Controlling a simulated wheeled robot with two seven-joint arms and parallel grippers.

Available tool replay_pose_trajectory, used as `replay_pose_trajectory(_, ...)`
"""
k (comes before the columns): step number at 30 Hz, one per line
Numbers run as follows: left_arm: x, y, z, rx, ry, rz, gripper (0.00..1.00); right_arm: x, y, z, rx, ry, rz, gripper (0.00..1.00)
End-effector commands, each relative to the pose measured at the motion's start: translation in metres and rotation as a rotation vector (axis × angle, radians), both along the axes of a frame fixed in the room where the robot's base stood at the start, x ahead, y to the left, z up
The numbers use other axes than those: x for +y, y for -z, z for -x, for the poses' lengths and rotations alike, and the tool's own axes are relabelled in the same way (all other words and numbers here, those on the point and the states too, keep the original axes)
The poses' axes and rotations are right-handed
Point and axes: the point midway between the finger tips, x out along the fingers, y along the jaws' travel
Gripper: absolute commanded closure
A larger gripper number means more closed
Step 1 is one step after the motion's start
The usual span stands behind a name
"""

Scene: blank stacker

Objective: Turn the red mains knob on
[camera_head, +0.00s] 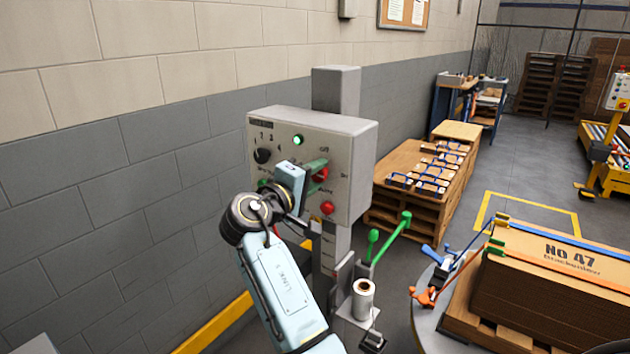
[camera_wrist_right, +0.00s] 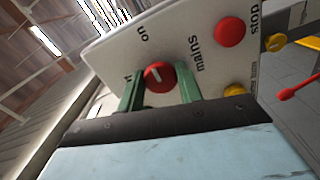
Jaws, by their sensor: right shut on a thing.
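The red mains knob (camera_wrist_right: 158,76) sits on the front of a pale control panel (camera_head: 352,135), beside the word "mains". In the wrist view its white pointer mark shows. My right gripper (camera_wrist_right: 160,85) has its two green fingers on either side of the knob and is shut on it. In the head view the right gripper (camera_head: 318,178) reaches the panel from the front, and the knob (camera_head: 321,174) shows partly between the green fingers. The labels "on" and "off" are near the knob. My left gripper is not in view.
A red stop button (camera_head: 327,208) lies just below the knob. A black selector (camera_head: 262,156) and a lit green lamp (camera_head: 298,140) are on the same panel. A roll (camera_head: 363,298) stands below the panel. Strapped cardboard (camera_head: 550,295) stands on a pallet at the right.

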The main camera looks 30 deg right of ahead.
Motion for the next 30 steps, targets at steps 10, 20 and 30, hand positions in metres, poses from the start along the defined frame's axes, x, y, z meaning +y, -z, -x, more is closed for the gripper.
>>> replay_pose_trajectory(10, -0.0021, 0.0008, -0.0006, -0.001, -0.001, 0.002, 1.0, 0.0006, 0.0007, 0.0, -0.007, -0.001, -0.006, 0.87)
replay_pose_trajectory(20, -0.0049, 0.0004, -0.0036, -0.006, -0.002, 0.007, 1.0, 0.0004, 0.0004, 0.0, -0.006, 0.0, -0.004, 0.43)
replay_pose_trajectory(30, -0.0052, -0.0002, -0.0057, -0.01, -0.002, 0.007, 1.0, 0.0101, 0.0003, 0.0022, -0.005, 0.0, -0.004, 0.43)
